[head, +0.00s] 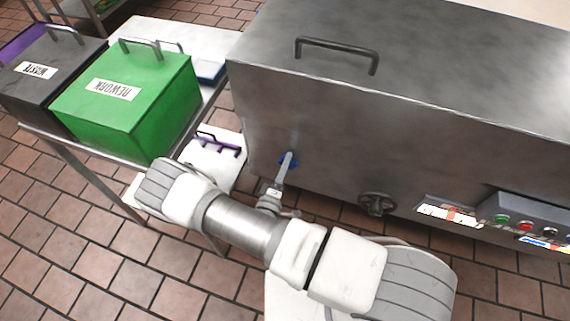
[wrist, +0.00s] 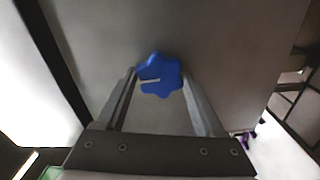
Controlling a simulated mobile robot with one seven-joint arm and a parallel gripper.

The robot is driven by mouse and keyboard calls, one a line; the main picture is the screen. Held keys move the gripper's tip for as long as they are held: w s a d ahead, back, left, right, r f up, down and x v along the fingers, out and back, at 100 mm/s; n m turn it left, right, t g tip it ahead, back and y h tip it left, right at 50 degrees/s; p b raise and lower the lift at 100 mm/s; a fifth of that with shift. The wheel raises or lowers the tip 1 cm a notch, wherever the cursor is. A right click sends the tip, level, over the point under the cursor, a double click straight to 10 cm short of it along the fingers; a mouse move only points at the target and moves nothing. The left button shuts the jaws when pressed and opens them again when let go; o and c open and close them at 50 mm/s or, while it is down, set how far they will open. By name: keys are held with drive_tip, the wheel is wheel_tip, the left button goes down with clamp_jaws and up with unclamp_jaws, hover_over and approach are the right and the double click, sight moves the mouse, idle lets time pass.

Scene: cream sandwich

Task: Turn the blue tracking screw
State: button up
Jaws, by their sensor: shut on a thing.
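The blue tracking screw (wrist: 160,76) is a lobed knob with a pale pointer line, on the grey metal side of the machine. In the wrist view it sits between the two fingers of my gripper (wrist: 160,88), which is shut on it. The pale line lies nearly level, pointing left. In the head view only a bit of blue of the screw (head: 287,161) shows at the fingertips of my gripper (head: 288,156), low on the left part of the machine's front. My arm reaches there from the lower right.
The large steel machine (head: 330,120) has a handled lid, a dark handwheel (head: 377,204) and a button panel (head: 525,225) to the right. At left, a green REWORK bin (head: 125,100) and a dark WASTE bin (head: 45,80) stand on a table. A purple-handled item (head: 218,146) lies nearby.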

drive_tip(key=shift+m, duration=0.5)
drive_tip(key=o, duration=1.4)
drive_tip(key=shift+c, duration=0.2)
drive_tip(key=shift+s+a, duration=0.1)
